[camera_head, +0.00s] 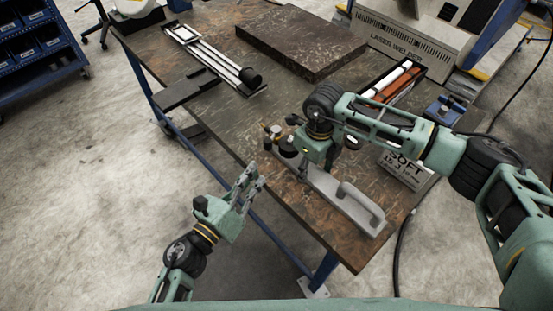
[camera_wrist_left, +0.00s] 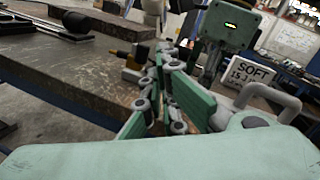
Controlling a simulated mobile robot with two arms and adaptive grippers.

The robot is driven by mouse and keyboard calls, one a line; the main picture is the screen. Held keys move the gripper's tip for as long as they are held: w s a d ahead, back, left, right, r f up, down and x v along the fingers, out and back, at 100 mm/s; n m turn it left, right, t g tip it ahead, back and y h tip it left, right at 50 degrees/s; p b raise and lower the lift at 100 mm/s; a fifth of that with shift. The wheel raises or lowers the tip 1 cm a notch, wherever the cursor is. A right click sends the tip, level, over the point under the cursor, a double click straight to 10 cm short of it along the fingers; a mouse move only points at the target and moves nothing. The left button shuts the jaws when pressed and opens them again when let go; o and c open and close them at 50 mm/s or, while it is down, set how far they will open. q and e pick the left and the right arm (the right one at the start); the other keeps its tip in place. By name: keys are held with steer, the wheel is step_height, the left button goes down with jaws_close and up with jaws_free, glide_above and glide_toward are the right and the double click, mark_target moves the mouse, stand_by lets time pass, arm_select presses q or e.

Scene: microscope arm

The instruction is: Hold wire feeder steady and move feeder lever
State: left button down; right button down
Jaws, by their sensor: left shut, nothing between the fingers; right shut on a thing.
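The wire feeder (camera_head: 340,199) appears to be the long grey body with a loop handle, lying near the table's front edge. Black and brass-coloured parts (camera_head: 276,135) stand at its far left end; I cannot tell which part is the lever. My right gripper (camera_head: 303,172) is shut on a part of the feeder, and the held part is mostly hidden behind the fingers. My left gripper (camera_head: 259,180) is shut and empty, just off the table's front edge, left of the feeder. In the left wrist view its fingers (camera_wrist_left: 166,75) point toward the brass-coloured part (camera_wrist_left: 133,60).
The brown table (camera_head: 225,110) also carries a dark stone slab (camera_head: 300,42), a rail device (camera_head: 215,58), a tray of coloured bars (camera_head: 395,82), a blue box (camera_head: 445,110) and a "SOFT" sign (camera_head: 404,165). A laser welder (camera_head: 410,45) stands behind.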

mark_target(266, 147)
arm_select(q)
steer(key=w+d+n+g+h, duration=0.1)
steer(key=d+n, duration=0.1)
steer(key=n, duration=0.1)
steer(key=w+d+n+g+h, duration=0.1)
steer(key=w+n+g, duration=0.1)
steer(key=n, duration=0.1)
steer(key=w+d+n+g+h, duration=0.1)
steer(key=w+d+n+h, duration=0.1)
steer(key=n, duration=0.1)
steer(key=shift+w+d+f+n, duration=0.25)
steer(key=shift+d+f+n, duration=0.05)
steer(key=shift+d, duration=0.05)
stand_by(0.5)
steer(key=shift+w+a+m+g+h, duration=0.15)
steer(key=shift+a+m+g+h, duration=0.65)
steer(key=shift+g, duration=0.6)
steer(key=shift+a, duration=0.15)
steer(key=shift+w+a+m+g+h, duration=0.3)
steer(key=shift+a+m+g, duration=0.4)
steer(key=shift+g, duration=0.2)
steer(key=shift+w+a+m+g+h, duration=0.3)
steer(key=shift+a+m+g, duration=0.35)
steer(key=shift+g, duration=0.25)
steer(key=shift+w+a, duration=0.8)
steer(key=shift+a, duration=0.35)
steer(key=shift+w+a, duration=0.65)
steer(key=shift+w, duration=0.1)
